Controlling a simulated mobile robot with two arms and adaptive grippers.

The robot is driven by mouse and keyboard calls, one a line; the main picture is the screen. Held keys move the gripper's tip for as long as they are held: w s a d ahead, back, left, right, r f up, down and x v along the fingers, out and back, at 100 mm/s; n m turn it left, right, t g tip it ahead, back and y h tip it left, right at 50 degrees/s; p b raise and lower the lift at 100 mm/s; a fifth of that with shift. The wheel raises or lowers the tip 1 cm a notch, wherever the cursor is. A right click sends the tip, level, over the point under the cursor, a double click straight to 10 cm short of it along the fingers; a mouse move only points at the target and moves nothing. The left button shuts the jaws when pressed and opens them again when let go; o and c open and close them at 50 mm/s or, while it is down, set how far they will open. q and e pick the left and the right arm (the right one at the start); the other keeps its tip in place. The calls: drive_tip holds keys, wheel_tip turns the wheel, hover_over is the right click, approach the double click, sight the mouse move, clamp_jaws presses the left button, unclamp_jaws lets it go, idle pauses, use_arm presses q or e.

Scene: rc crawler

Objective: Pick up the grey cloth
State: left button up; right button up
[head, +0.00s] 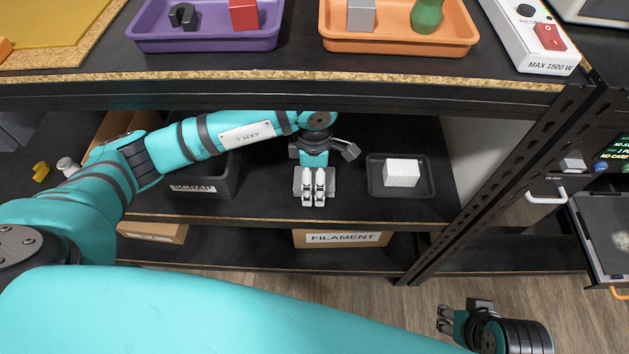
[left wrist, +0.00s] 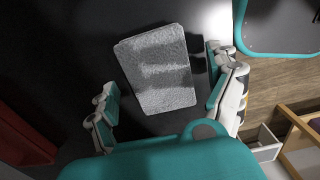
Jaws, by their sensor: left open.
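The grey cloth (left wrist: 158,70) is a folded, fuzzy rectangle lying flat on the dark shelf. In the left wrist view it lies between and just beyond the spread fingers of my left gripper (left wrist: 168,85), with gripper shadows across it. In the head view, my left gripper (head: 314,188) points down over the cloth (head: 298,180), whose grey edges show on both sides of the fingers. The gripper is open, and I see no grip on the cloth. My right gripper (head: 447,318) is low at the right, over the floor, away from the shelf; its finger gap is unclear.
A black tray (head: 375,189) with a white ribbed block (head: 402,172) stands right of the cloth. A dark labelled bin (head: 228,186) stands left. The upper shelf edge (head: 280,92) overhangs my left arm.

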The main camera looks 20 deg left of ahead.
sight(314, 181)
use_arm(q)
drive_tip(key=shift+f, duration=0.1)
drive_tip(key=c, duration=1.2)
